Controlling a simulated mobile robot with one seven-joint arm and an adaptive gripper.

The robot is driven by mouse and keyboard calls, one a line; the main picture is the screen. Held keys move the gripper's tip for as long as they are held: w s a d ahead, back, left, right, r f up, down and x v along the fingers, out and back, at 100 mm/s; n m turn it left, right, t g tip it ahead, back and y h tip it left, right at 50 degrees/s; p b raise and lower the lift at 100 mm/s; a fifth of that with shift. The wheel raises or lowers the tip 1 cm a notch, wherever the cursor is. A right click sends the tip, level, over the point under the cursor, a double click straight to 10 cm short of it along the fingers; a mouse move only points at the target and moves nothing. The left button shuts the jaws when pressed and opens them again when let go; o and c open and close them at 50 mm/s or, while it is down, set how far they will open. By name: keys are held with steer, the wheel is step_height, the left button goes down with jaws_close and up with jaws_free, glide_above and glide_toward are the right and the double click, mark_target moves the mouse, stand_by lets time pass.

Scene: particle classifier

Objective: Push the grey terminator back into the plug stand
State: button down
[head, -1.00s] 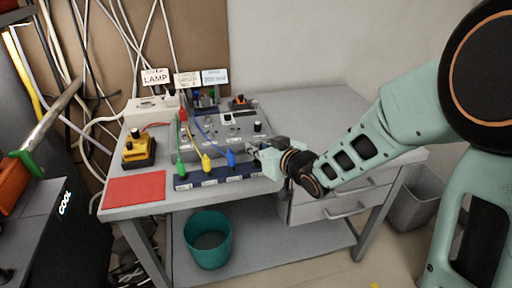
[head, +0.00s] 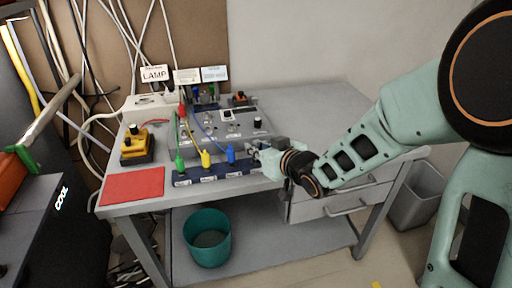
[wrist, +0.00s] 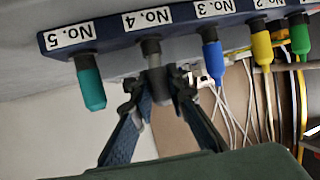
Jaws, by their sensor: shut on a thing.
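The plug stand is a dark blue bar along the table's front edge in the head view (head: 222,171); it fills the top of the wrist view (wrist: 108,29), with labels reading upside down. The grey terminator (wrist: 154,66) is at the No. 4 position, with its dark collar against the stand. My gripper (wrist: 157,88) is shut on the terminator, one finger on each side of it. In the head view my gripper (head: 262,157) is at the stand's right end and hides the terminator there. How deep the terminator sits cannot be told.
A teal plug (wrist: 90,88) at No. 5 is close beside one finger. A blue plug (wrist: 214,60) at No. 3 is on the other side, then yellow (wrist: 262,48) and green plugs. A control box (head: 228,128) with cables stands behind the stand. The table's right rear is clear.

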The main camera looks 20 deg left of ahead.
steer(key=shift+f+b, duration=0.6)
steer(key=shift+f, duration=0.2)
steer(key=c, duration=1.8)
jaws_free()
steer(key=shift+r, duration=0.1)
steer(key=v, duration=1.2)
